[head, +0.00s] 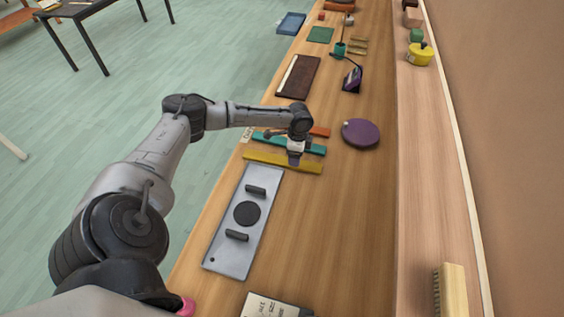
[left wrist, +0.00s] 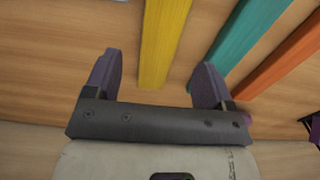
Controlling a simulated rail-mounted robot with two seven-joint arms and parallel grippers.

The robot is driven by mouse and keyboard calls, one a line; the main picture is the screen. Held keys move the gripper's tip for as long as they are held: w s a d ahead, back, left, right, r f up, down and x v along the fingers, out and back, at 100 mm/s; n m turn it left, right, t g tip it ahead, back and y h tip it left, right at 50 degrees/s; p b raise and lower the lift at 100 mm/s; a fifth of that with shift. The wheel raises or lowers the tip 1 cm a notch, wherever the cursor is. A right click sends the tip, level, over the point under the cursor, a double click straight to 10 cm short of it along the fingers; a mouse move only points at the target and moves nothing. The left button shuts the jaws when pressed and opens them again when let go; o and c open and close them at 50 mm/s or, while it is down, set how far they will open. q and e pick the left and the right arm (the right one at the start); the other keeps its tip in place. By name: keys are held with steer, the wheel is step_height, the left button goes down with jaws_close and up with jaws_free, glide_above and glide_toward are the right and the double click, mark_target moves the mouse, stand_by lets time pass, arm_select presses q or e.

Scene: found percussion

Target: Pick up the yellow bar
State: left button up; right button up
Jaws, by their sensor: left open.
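The yellow bar (head: 262,157) lies flat on the wooden counter, nearest of three coloured bars. My left gripper (head: 296,158) is above the bars, close over the yellow one. In the left wrist view the open gripper (left wrist: 158,60) has its two dark fingers spread, with the yellow bar (left wrist: 164,35) in the gap between them as seen from the camera. The bar appears below the fingers, not gripped; the exact height cannot be told. My right gripper is not in view.
A teal bar (head: 312,149) and an orange bar (head: 320,132) lie just beyond; both also show right of the fingers in the wrist view. A grey plate (head: 228,247) with black handles lies nearer. A purple disc (head: 361,133) is to the right.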

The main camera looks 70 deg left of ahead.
mark_target(282, 162)
arm_select(q)
steer(key=shift+f, duration=2.65)
steer(key=c, duration=1.1)
steer(key=shift+r, duration=0.15)
